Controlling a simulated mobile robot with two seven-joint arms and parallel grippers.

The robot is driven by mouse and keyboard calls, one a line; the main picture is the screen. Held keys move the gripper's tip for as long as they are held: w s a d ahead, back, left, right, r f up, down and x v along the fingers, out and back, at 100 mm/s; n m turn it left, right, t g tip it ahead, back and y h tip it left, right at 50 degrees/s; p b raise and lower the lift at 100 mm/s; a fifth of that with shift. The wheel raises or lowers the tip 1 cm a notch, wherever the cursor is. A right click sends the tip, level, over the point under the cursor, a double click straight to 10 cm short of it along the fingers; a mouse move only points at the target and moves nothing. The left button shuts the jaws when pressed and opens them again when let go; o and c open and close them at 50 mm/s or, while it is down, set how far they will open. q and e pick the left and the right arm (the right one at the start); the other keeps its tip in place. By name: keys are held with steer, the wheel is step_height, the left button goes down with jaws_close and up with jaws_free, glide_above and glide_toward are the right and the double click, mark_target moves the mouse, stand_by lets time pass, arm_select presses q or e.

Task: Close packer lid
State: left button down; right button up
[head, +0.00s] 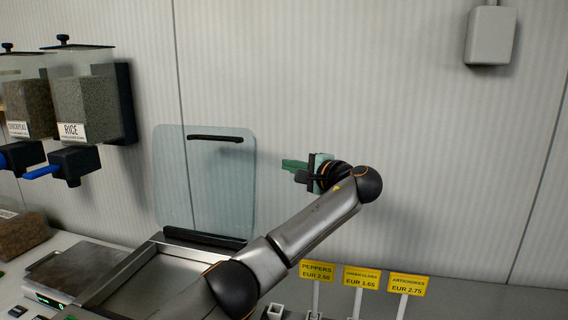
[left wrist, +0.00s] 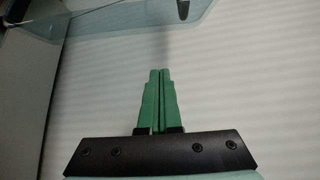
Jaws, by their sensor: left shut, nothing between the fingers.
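The packer lid (head: 190,185) is a clear bluish panel with a black handle (head: 215,138) near its top edge. It stands raised, nearly upright, at the back of the metal packer (head: 150,272). Part of the lid also shows along the top of the left wrist view (left wrist: 130,18). My left gripper (head: 287,164) has green fingers and is to the right of the lid, near handle height. Its fingers are together and empty, and they look apart from the lid in the left wrist view (left wrist: 160,75). My arm hides part of the packer. My right gripper is not seen.
A scale (head: 72,268) stands left of the packer. Dispensers, one marked rice (head: 85,110), hang on the wall at left. Yellow price signs (head: 361,278) stand at the lower right. A grey box (head: 491,36) is on the wall at upper right.

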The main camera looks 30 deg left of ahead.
arm_select(q)
steer(key=s+a+p, duration=0.1)
steer(key=a+p, duration=0.1)
steer(key=a, duration=0.4)
steer(key=shift+a, duration=0.3)
stand_by(0.3)
steer(key=shift+f, duration=0.1)
stand_by(0.4)
